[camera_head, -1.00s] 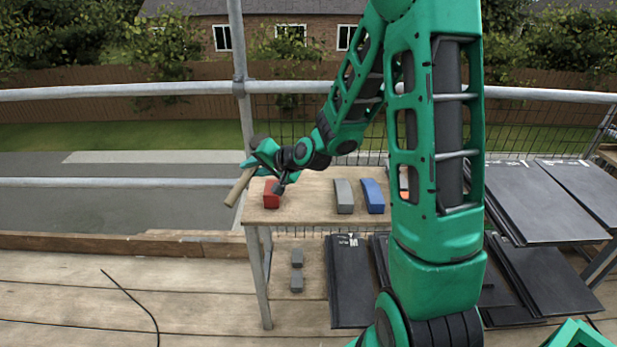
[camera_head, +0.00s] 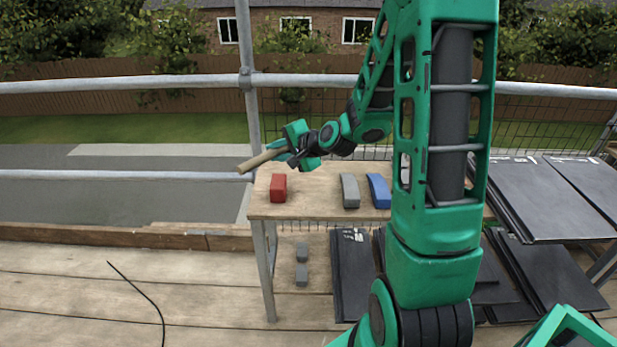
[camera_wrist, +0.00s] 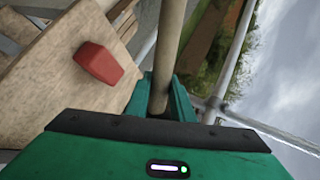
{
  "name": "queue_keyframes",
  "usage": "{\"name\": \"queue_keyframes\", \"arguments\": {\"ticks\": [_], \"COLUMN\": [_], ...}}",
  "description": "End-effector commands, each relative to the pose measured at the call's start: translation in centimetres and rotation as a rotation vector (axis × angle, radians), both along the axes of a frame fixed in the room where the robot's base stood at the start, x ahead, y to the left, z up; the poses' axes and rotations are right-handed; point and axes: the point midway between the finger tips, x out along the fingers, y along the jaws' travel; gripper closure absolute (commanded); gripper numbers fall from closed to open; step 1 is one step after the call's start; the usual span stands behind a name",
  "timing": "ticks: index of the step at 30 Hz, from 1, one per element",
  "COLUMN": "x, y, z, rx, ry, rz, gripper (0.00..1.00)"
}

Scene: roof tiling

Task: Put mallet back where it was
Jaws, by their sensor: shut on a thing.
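My gripper (camera_head: 290,149) is shut on the wooden handle of the mallet (camera_head: 262,158). In the head view the handle sticks out to the left of the jaws, sloping slightly down at its free end, above the left end of the wooden table (camera_head: 320,180). In the wrist view the mallet handle (camera_wrist: 169,45) runs up between the fingers (camera_wrist: 161,100). The mallet's head cannot be made out in either view. A red block (camera_head: 278,187) stands on the table just below my gripper, and it also shows in the wrist view (camera_wrist: 98,63).
A grey block (camera_head: 349,190) and a blue block (camera_head: 378,190) stand on the table to the right. Dark tiles (camera_head: 545,195) lie stacked at the right, with more (camera_head: 352,275) below. A metal guardrail (camera_head: 150,82) and upright pole (camera_head: 247,90) stand close behind and left.

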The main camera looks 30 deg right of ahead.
Motion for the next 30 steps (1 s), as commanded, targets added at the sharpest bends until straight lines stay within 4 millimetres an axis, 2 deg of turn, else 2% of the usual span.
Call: {"name": "queue_keyframes", "arguments": {"ticks": [5,15,21,30], "x": [0.6,3.1,4.3,4.8], "y": [-2.1,-7.5,-10.1,-10.9], "z": [-0.8,-4.5,-6.2,-7.4], "rx": [0.032,0.031,0.029,0.029], "ry": [0.006,0.005,0.004,0.005], "rz": [-0.027,-0.025,-0.023,-0.021], "gripper": [1.0,1.0,1.0,1.0]}}
